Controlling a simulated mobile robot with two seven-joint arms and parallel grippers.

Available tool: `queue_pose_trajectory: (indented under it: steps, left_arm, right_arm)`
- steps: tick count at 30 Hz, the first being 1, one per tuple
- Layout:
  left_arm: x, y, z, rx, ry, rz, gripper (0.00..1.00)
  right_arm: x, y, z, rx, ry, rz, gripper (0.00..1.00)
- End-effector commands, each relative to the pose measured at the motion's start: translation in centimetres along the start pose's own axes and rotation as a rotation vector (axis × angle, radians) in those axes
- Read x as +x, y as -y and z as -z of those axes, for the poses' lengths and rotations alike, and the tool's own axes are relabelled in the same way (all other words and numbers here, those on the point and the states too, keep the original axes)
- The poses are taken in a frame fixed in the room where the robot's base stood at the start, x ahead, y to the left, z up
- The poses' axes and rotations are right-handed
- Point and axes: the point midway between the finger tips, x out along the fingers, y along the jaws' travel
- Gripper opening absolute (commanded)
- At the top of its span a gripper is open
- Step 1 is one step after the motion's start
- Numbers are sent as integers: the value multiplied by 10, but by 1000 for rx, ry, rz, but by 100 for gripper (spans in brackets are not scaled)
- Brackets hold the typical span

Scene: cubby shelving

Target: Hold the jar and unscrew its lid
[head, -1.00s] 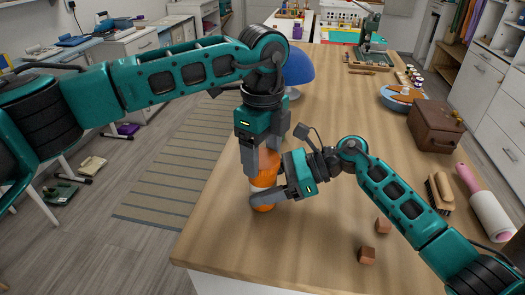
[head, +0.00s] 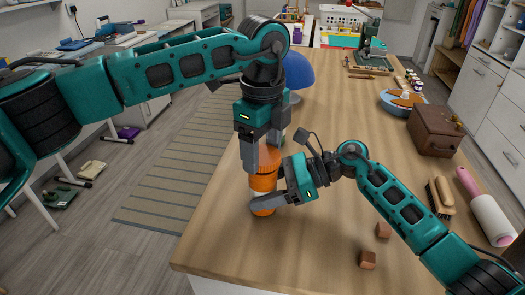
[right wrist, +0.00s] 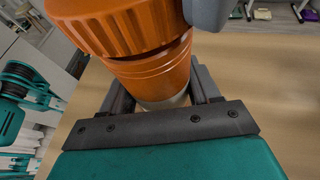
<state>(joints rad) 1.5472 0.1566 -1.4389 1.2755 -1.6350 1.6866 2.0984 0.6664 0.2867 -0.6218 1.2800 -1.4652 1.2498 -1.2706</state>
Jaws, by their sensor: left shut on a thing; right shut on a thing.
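An orange jar (head: 263,183) stands at the near left part of the wooden table. Its ribbed orange lid (head: 268,158) is on top and fills the upper left of the right wrist view (right wrist: 115,25). My left gripper (head: 263,153) points down from above and is shut on the lid. One of its fingers shows in the right wrist view beside the lid. My right gripper (head: 268,197) comes from the right and is shut around the jar body (right wrist: 150,72). A dark line shows between lid and body; I cannot tell whether they are apart.
Two small brown blocks (head: 368,260) lie at the near right. A brush (head: 440,196), a pink-and-white roller (head: 486,208) and a brown box (head: 435,128) line the right side. A blue dome (head: 298,70) stands behind my left gripper. The table's left edge is close to the jar.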

Motion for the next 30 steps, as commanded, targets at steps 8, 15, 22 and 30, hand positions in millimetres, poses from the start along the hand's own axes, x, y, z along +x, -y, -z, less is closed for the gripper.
queue_pose_trajectory:
  steps: [8, 15, 22, 30]
  left_arm:
    - [-2, 0, 0, 0, 0, 0, 33]
    - [-11, 0, 0, 0, 0, 1, 33]
    - [-39, 0, 0, 1, 0, 1, 33]
    - [-42, 0, 0, 1, -1, -1, 33]
  right_arm:
    - [0, 0, 0, 0, 0, 0, 0]
    - [0, 0, 0, 0, 0, 0, 0]
    - [0, 0, 0, 0, 0, 0, 0]
    - [0, 0, 0, 0, 0, 0, 63]
